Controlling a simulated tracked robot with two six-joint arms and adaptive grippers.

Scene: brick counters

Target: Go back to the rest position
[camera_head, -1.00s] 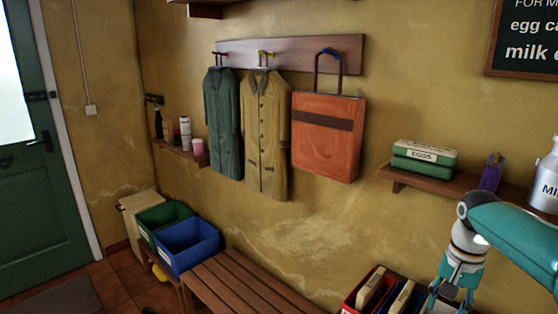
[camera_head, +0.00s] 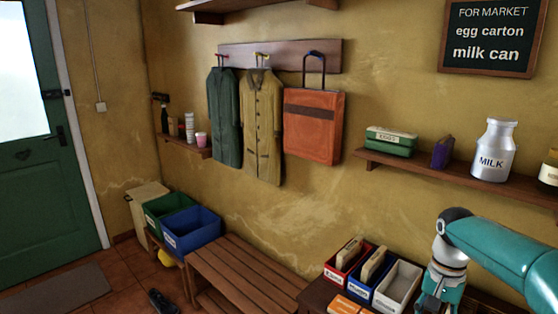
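My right arm comes in from the right edge in the camera_head view. Its gripper (camera_head: 438,301) points down at the bottom edge, beside a white bin, and its fingertips are cut off or too unclear to read. My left gripper is out of the picture. An egg carton box (camera_head: 391,141), green with a pale lid, and a silver milk can (camera_head: 494,151) stand on the right wall shelf (camera_head: 450,182). A blackboard (camera_head: 491,38) above reads "FOR MARKET, egg carton, milk can".
Red (camera_head: 343,268), blue (camera_head: 366,281) and white (camera_head: 398,285) bins stand left of my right gripper. A slatted bench (camera_head: 240,275) lies left of them. A red bag (camera_head: 313,140) and two coats hang on the wall. Green (camera_head: 163,209) and blue (camera_head: 191,231) crates stand near the door (camera_head: 45,150).

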